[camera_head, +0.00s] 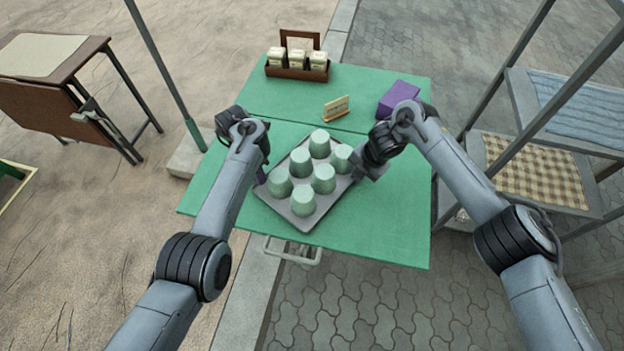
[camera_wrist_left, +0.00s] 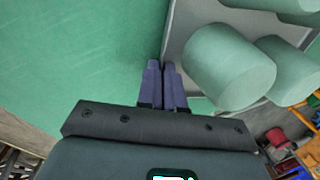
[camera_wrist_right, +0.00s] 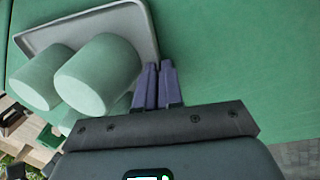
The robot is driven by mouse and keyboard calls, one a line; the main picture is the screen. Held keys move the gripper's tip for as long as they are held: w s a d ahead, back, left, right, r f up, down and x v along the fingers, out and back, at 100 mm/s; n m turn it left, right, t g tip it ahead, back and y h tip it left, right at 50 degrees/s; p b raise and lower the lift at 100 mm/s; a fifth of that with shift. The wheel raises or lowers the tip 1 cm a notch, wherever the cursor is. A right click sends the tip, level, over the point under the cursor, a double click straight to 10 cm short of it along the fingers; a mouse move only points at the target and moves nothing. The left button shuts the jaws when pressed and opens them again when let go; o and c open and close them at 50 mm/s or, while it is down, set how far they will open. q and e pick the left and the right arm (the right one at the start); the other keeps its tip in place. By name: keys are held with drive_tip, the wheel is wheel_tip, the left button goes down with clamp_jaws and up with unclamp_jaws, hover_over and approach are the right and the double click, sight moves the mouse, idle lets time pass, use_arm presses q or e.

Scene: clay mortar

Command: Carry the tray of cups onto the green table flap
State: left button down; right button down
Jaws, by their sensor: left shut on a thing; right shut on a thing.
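The grey tray (camera_head: 275,207) carries several pale green cups (camera_head: 301,200), upside down in rows. It is over the front section of the green table, the flap (camera_head: 385,235), on the near side of the seam. I cannot tell whether it touches the surface. My left gripper (camera_head: 262,178) is shut on the tray's left rim, and my right gripper (camera_head: 358,172) on its right rim. In the left wrist view the closed fingers (camera_wrist_left: 164,66) meet the tray edge (camera_wrist_left: 178,40). In the right wrist view the fingers (camera_wrist_right: 155,66) do the same at the opposite edge (camera_wrist_right: 149,30).
A purple box (camera_head: 398,97), a small sign (camera_head: 337,109) and a wooden rack of packets (camera_head: 297,68) stand on the table's back section. A metal shelf (camera_head: 545,150) is on the right. A pole (camera_head: 165,75) rises at the left. The flap's front right is clear.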

use_arm(q)
drive_tip(key=c, duration=1.5)
unclamp_jaws()
use_arm(e)
drive_tip(key=c, duration=1.5)
unclamp_jaws()
drive_tip(key=shift+w+d, duration=0.1)
use_arm(q)
drive_tip(key=shift+o, duration=1)
use_arm(e)
drive_tip(key=shift+o, duration=1)
use_arm(q)
drive_tip(key=shift+r+p, duration=0.1)
drive_tip(key=shift+p, duration=0.2)
use_arm(e)
drive_tip(key=shift+r, duration=0.1)
